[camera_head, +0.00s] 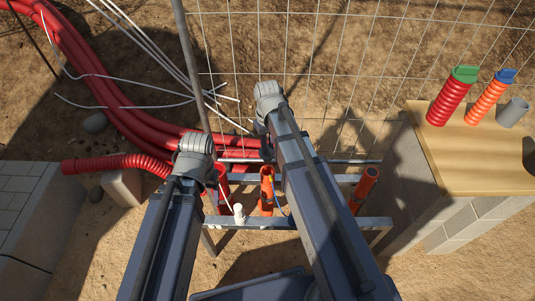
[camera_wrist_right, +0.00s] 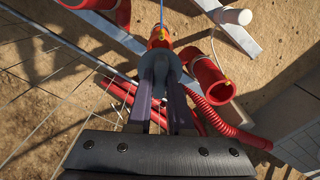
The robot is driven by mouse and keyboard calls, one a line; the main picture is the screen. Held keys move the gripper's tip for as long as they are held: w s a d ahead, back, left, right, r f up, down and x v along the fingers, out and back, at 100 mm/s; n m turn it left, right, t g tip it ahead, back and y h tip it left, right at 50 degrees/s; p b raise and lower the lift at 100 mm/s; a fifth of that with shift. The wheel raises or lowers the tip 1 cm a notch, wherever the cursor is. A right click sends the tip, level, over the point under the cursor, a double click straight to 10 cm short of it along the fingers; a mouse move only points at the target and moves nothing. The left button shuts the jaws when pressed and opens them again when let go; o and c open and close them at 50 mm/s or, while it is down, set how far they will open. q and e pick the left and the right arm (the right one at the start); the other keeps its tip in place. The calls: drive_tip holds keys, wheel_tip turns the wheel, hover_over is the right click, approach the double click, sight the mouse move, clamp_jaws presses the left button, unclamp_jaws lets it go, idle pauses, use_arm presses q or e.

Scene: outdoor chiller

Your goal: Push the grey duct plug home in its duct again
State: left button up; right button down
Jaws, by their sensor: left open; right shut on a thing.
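The grey duct plug (camera_wrist_right: 160,64) is between the fingers of my right gripper (camera_wrist_right: 161,88), which is shut on it. In the wrist view the plug's round flange overlaps an orange duct (camera_wrist_right: 159,38). I cannot tell whether the plug's nose is inside the mouth or just above it. The orange duct also shows in the head view (camera_head: 266,194), below my right arm; a thin cord comes out beside it. My left gripper (camera_head: 212,180) hangs under the left wrist by a red duct (camera_head: 223,192), open, its fingers mostly hidden.
A metal frame (camera_head: 330,222) carries the ducts. A wooden board (camera_head: 455,165) with plugged samples lies on blocks at right. Wire mesh (camera_head: 330,70) stands behind.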

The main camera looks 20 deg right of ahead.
sight(268, 161)
drive_tip(key=shift+f, duration=0.15)
wheel_tip(268, 161, down, 6)
drive_tip(key=b, duration=0.5)
drive_tip(key=shift+b, duration=0.35)
idle(0.4)
drive_tip(key=shift+f+b, duration=1.3)
drive_tip(key=shift+b, duration=0.1)
drive_tip(key=shift+f, duration=0.15)
drive_tip(key=shift+f+b, duration=0.75)
drive_tip(key=shift+b, duration=0.15)
drive_tip(key=c, duration=0.7)
unclamp_jaws()
drive_tip(key=shift+c, duration=0.2)
drive_tip(key=shift+o, duration=0.3)
